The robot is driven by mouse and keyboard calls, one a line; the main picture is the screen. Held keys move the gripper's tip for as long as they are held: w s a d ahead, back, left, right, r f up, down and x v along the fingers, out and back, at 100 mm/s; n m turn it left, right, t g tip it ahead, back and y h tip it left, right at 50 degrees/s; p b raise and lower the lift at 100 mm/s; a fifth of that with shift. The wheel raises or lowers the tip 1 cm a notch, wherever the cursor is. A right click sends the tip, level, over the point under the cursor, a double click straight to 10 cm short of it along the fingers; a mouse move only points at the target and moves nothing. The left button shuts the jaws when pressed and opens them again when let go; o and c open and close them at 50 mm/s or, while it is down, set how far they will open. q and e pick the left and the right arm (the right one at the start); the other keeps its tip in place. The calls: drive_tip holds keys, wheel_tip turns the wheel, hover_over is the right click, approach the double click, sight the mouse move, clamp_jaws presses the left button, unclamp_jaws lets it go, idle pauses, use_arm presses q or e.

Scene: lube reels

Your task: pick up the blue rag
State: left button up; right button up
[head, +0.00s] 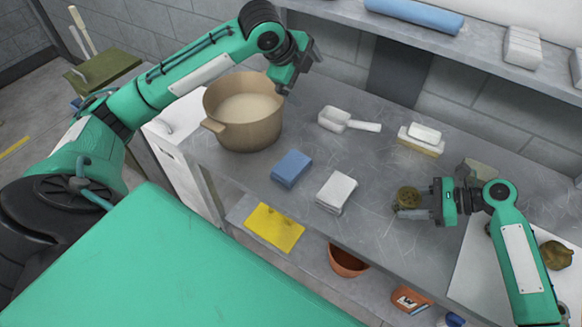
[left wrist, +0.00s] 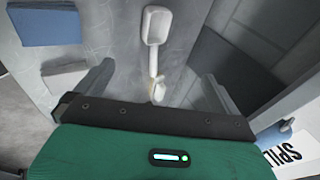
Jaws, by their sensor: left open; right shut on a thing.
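The blue rag (head: 291,168) is a folded block on the grey worktop, right of and nearer than the tan pot. In the left wrist view the blue rag (left wrist: 48,25) shows at the upper left. A folded white rag (head: 336,192) lies just right of it. My left gripper (head: 297,76) is open and empty, raised above the worktop behind the pot's right side, well away from the blue rag. Its spread fingers show in the left wrist view (left wrist: 158,82).
The tan pot (head: 245,130) stands left of the rags. A white scoop (head: 345,121) and a stacked white and yellowish block (head: 421,140) lie further back. A yellow cloth (head: 274,228) and an orange-brown bowl (head: 347,262) are on the lower shelf. An upper shelf (head: 470,45) crosses the back.

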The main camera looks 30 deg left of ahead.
use_arm(q)
drive_tip(key=s+d+f+g+y, duration=0.2)
drive_tip(key=s+f+g, duration=0.45)
drive_tip(key=s, duration=0.25)
hover_over(291, 165)
drive_tip(key=shift+m, duration=0.3)
drive_tip(key=f, duration=0.7)
drive_tip(key=shift+w+a, duration=0.1)
drive_tip(key=shift+a, duration=0.3)
drive_tip(key=shift+d+f, duration=0.2)
drive_tip(key=shift+f, duration=1.35)
drive_tip(key=shift+d+f, duration=0.15)
drive_tip(key=shift+f, duration=1.4)
drive_tip(key=c, duration=0.7)
